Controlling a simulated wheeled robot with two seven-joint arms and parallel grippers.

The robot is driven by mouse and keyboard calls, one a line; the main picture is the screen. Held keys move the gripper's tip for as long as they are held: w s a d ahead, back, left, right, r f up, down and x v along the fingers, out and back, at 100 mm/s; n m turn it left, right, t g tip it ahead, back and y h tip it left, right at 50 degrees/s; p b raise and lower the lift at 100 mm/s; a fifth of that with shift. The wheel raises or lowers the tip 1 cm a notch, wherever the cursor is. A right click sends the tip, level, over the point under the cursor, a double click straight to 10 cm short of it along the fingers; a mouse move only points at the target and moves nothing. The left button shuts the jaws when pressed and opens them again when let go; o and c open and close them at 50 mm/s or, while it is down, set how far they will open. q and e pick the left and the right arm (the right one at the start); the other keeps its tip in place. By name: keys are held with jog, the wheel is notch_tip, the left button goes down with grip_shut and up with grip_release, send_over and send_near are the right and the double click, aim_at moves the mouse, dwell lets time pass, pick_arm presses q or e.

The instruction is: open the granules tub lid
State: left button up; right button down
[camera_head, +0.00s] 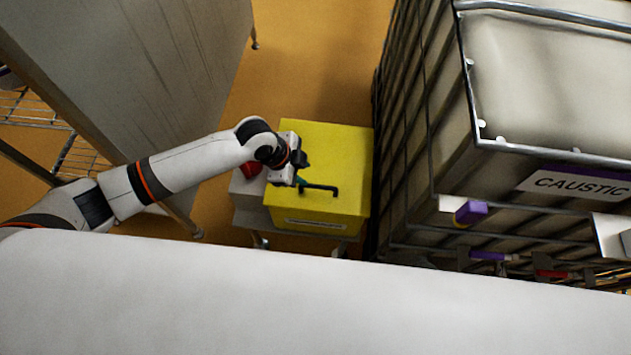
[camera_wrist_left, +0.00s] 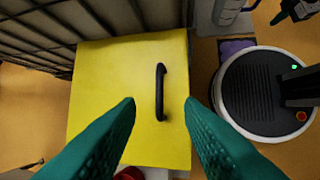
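The granules tub is a yellow box (camera_head: 345,212) with a flat yellow lid (camera_head: 335,145), which looks shut. A dark bar handle (camera_head: 322,188) is fixed on the lid; it also shows upright in the middle of the left wrist view (camera_wrist_left: 160,92). My left gripper (camera_head: 303,179) is over the handle's left end in the head view. In the left wrist view its two teal fingers (camera_wrist_left: 160,102) are apart, one on each side of the handle, with nothing held. I cannot tell whether they are down at handle height.
A caged tank labelled CAUSTIC (camera_head: 580,185) stands close on the tub's right. A pale item with a red part (camera_head: 251,170) is at its left. A large grey table (camera_head: 150,70) is at upper left. Floor (camera_head: 310,60) is clear beyond the tub.

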aim_at(322, 186)
pick_arm(q)
jog(key=x, duration=1.2)
jog(key=shift+a, duration=0.15)
grip_shut()
